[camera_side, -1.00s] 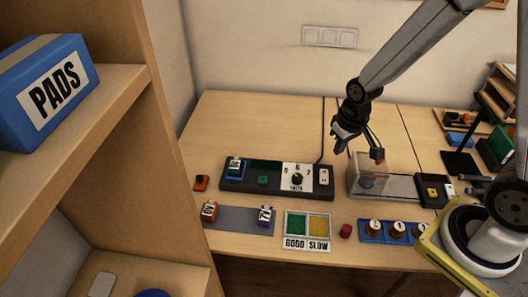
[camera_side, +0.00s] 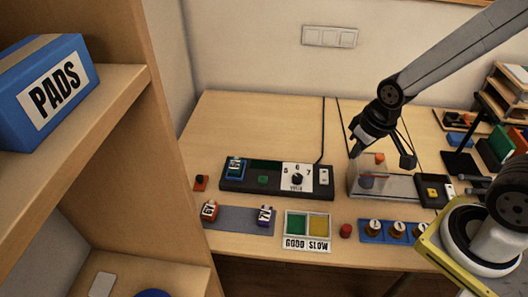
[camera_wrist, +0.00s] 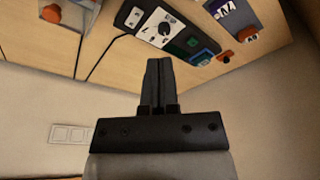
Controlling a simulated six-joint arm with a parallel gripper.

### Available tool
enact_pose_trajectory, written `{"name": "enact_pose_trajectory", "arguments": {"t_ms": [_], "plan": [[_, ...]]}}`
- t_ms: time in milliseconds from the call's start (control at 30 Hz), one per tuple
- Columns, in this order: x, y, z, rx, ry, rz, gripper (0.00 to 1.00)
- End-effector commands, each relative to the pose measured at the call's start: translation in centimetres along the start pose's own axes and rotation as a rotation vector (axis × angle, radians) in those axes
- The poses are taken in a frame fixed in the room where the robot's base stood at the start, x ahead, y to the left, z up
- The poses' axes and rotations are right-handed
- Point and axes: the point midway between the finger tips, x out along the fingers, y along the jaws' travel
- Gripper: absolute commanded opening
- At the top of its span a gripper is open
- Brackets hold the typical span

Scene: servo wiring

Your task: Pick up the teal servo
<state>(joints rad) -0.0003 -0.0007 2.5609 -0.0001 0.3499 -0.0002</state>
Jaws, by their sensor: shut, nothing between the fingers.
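The teal servo (camera_side: 235,168), with a white label, sits at the left end of the black dial unit (camera_side: 275,190). In the wrist view the teal servo (camera_wrist: 201,57) shows beyond and to the right of my fingertips. My gripper (camera_side: 354,151) is shut and empty, in the air to the right of the dial unit, near the clear box. In the wrist view my gripper (camera_wrist: 153,62) has its two fingers together. The gripper is well apart from the teal servo.
A clear box (camera_side: 357,186) stands below and beside my gripper. An orange-red servo (camera_side: 209,211) and a purple servo (camera_side: 264,215) are on the grey mat (camera_side: 237,222). A green and yellow tray (camera_side: 307,224) is at the front. Bare table lies behind the dial unit.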

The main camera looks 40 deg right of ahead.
Motion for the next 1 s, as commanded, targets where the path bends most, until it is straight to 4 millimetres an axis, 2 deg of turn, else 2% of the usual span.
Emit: {"name": "enact_pose_trajectory", "arguments": {"t_ms": [333,367,400,667,1000], "plan": [[0.01,0.01,-0.02,0.001,0.000,0.000,0.00],[0.01,0.01,-0.02,0.001,0.000,0.000,0.03],[0.01,0.01,-0.02,0.001,0.000,0.000,0.16],[0.01,0.01,-0.03,0.001,0.000,0.000,0.98],[0.11,-0.06,-0.13,0.015,-0.006,-0.004,1.00]]}}
